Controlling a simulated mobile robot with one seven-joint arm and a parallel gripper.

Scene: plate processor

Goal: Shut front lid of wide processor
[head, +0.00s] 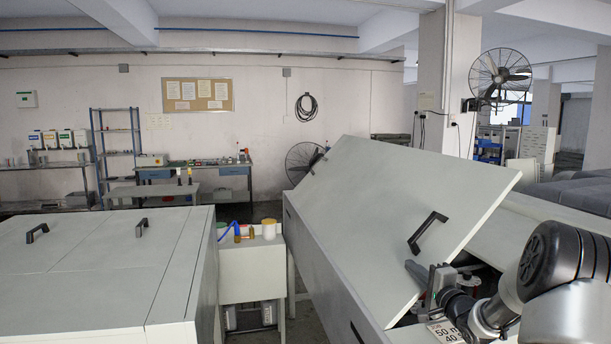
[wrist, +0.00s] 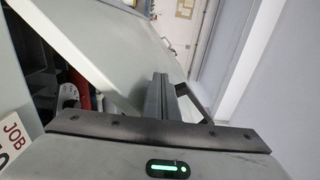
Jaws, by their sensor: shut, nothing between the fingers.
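The wide processor (head: 322,262) stands at the right in the head view. Its front lid (head: 392,190) is a large pale panel, tilted up and open, with a black handle (head: 428,232) near its lower right corner. The lid also shows in the wrist view (wrist: 98,45). My gripper (head: 417,273) is below the handle, by the lid's lower right edge and over the opening. In the wrist view its fingers (wrist: 162,95) are together and empty, pointing toward the lid. I cannot tell whether they touch the lid.
Dark inner parts and a red piece (wrist: 78,90) show in the opening beside my gripper. A closed pale cabinet (head: 90,262) with two black handles fills the left. A small stand (head: 250,265) with bottles and a white cup sits between the machines.

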